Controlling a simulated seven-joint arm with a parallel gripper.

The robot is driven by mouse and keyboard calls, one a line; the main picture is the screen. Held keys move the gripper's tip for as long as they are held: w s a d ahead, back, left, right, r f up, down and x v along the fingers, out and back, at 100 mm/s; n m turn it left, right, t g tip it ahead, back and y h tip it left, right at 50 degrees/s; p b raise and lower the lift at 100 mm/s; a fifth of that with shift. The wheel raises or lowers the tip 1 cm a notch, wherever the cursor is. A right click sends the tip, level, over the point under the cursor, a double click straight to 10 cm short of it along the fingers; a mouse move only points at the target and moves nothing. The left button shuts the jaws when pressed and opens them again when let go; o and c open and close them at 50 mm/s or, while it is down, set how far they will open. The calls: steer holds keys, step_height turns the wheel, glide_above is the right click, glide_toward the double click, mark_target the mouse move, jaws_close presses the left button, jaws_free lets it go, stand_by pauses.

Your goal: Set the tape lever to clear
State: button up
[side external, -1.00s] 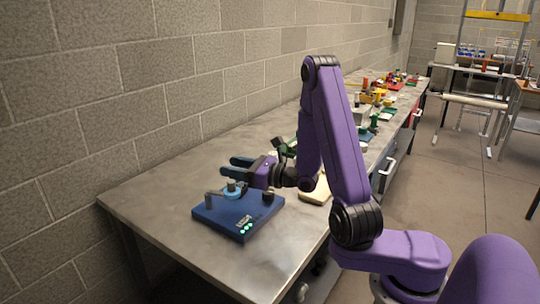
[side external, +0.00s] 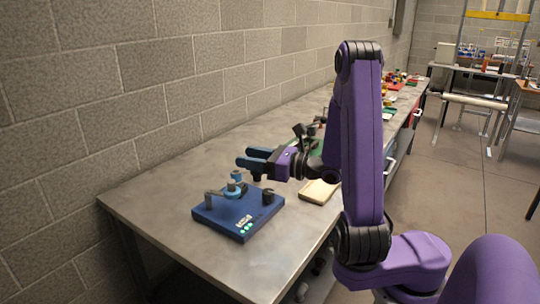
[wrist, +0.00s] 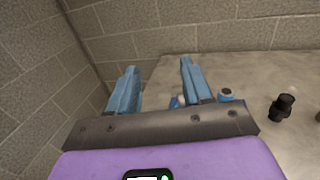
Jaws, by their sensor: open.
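A blue board (side external: 225,218) lies flat on the bench near its front left end. It carries a grey bent lever-like part (side external: 211,196) at the left, a light blue round part with a dark top (side external: 236,187) in the middle, and a black knob (side external: 268,196) at the right. I cannot tell which part is the tape lever or read its setting. My gripper (side external: 248,158) is open and empty, held above and behind the board, touching nothing I can see. Its two blue fingers also show in the wrist view (wrist: 158,68).
The grey bench (side external: 165,190) runs back along a block wall. A cream block (side external: 318,192) lies right of the board, with several coloured devices farther back. In the wrist view, a black knob-like part (wrist: 282,107) stands right of the fingers. The bench left of the board is clear.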

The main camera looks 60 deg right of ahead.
steer(key=s+r, duration=0.2)
steer(key=s, duration=0.3)
steer(key=shift+s+a+r, duration=0.25)
steer(key=shift+s, duration=0.05)
stand_by(0.4)
